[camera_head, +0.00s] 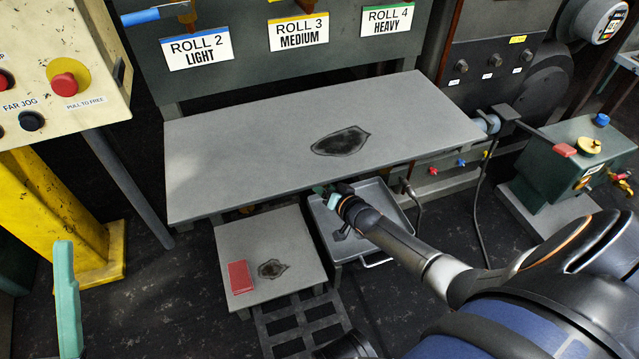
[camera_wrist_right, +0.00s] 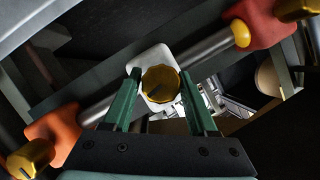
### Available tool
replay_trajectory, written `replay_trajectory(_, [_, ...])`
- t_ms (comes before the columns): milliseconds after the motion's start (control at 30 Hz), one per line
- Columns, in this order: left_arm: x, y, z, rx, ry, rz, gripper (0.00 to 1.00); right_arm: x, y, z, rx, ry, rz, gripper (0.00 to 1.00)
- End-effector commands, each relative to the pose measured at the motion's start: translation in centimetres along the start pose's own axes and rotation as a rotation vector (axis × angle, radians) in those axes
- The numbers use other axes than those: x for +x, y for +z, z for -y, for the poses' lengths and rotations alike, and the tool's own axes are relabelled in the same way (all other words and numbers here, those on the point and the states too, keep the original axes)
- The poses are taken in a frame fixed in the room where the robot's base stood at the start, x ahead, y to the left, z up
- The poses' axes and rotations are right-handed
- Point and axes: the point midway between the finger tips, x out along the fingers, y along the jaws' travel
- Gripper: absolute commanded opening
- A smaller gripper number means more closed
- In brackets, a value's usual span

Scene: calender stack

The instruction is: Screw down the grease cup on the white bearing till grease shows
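In the right wrist view a gold, ridged grease cup (camera_wrist_right: 160,84) sits on a white bearing block (camera_wrist_right: 152,59) on a metal shaft. My right gripper (camera_wrist_right: 161,86) has its green fingers on both sides of this cup. They look very close to its rim, but I cannot tell whether they touch it. In the head view my right gripper (camera_head: 326,191) is at the front edge of the grey table, over a metal tray; the bearing is hidden there. My left gripper (camera_head: 66,298) shows only a teal finger at the lower left, away from the bearing.
An orange bearing (camera_wrist_right: 52,132) and a red bearing (camera_wrist_right: 262,22) carry other gold cups on the shaft. The grey table (camera_head: 240,140) overhangs the work area. Below are the tray (camera_head: 385,190) and a low stand (camera_head: 240,240) with a red block (camera_head: 240,277).

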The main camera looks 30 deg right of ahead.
Motion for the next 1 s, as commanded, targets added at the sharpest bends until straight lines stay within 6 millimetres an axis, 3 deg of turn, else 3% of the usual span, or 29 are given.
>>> replay_trajectory(200, [0.1, 0.0, 0.1, -0.002, -0.007, -0.001, 0.82, 0.0, 0.0, 0.0, 0.001, 0.000, 0.000, 0.82])
replay_trajectory(533, [0.5, -0.4, 0.3, -0.005, -0.010, -0.002, 0.82, -0.7, -0.1, 0.1, 0.002, 0.001, 0.001, 0.82])
replay_trajectory(667, [1.4, -1.4, 0.8, -0.012, -0.014, -0.008, 0.82, -2.5, -0.3, 0.2, 0.004, 0.003, 0.002, 0.82])
replay_trajectory(1000, [3.8, -4.3, 2.3, 0.014, -0.008, -0.030, 0.82, -9.5, -0.2, 0.2, 0.003, 0.003, 0.003, 0.82])
